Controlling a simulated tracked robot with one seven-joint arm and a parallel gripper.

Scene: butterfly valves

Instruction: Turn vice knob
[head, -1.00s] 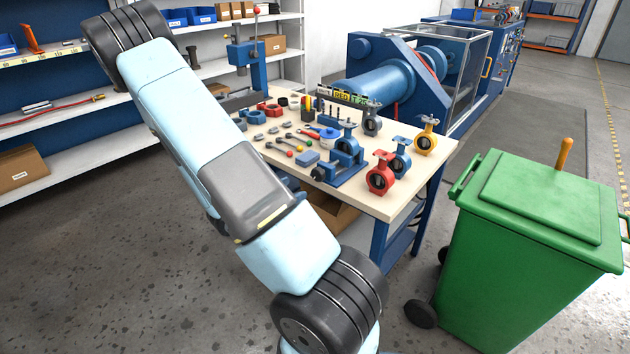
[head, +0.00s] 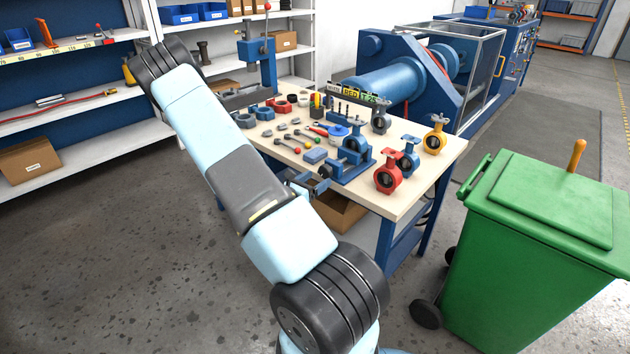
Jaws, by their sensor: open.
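The blue vice (head: 352,160) stands on the near edge of the workbench, on a blue base, with a blue valve held upright in it. Its dark knob (head: 323,170) is at its left end, small and partly covered. My gripper (head: 314,183) shows just past the right edge of my arm, in front of the knob side of the vice. It is open and looks empty. I cannot tell whether it touches the knob. My arm hides the rest of the wrist.
Red (head: 389,174), blue (head: 409,160) and yellow (head: 435,137) valves stand right of the vice on the workbench (head: 405,203). Tools and small parts lie behind and left. A green bin (head: 540,250) stands at the right. Shelves (head: 85,105) line the back left. Floor at the left is clear.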

